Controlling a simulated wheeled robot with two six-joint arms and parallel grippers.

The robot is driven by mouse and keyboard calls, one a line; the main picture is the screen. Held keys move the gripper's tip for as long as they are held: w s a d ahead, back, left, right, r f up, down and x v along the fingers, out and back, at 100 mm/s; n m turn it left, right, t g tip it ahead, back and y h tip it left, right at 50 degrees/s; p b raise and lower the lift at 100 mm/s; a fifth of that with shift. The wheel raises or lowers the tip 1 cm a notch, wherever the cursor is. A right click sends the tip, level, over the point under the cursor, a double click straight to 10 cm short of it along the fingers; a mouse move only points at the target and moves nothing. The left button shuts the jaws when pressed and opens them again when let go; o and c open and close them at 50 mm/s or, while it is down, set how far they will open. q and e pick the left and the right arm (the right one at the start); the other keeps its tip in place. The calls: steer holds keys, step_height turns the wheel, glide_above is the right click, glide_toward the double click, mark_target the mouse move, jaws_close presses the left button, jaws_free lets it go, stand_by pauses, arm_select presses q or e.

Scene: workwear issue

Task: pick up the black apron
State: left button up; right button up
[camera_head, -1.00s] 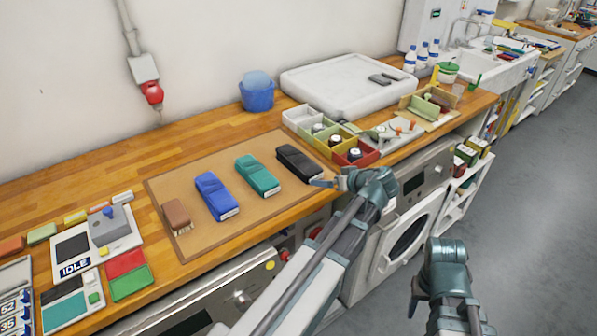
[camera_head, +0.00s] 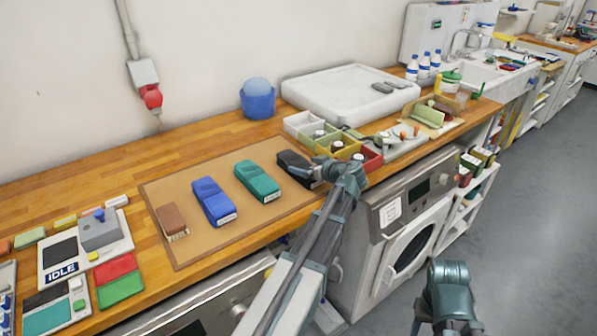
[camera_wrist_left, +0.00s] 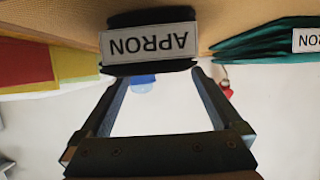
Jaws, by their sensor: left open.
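The black apron (camera_head: 294,163) is a folded dark bundle at the right end of the brown mat (camera_head: 190,250). In the left wrist view the black apron (camera_wrist_left: 150,19) shows its white APRON label, upside down, at the top. My left gripper (camera_head: 322,168) is open at the apron's near end and hides part of it. In the wrist view the left fingers (camera_wrist_left: 158,80) stand apart just short of the label, with nothing between them. My right gripper (camera_head: 417,325) is low at the right, over the floor; its fingers are mostly cut off.
A teal bundle (camera_head: 257,181) and a blue bundle (camera_head: 213,202) lie left of the apron, with a brown brush (camera_head: 171,220) beyond. Coloured bins (camera_head: 299,126) stand close behind my left gripper. A white tray (camera_head: 345,92) is at the back.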

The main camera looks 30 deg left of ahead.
mark_target(298, 161)
arm_select(q)
steer(key=shift+w+a+f, duration=0.1)
steer(key=shift+a, duration=0.1)
steer(key=b+x, duration=0.1)
steer(key=x, duration=0.4)
steer(key=shift+w+a+b, duration=0.1)
steer(key=shift+w+b, duration=0.1)
steer(key=shift+b, duration=0.2)
steer(key=c, duration=1.3)
steer(key=shift+r, duration=0.25)
step_height(298, 161, up, 10)
steer(key=p, duration=1)
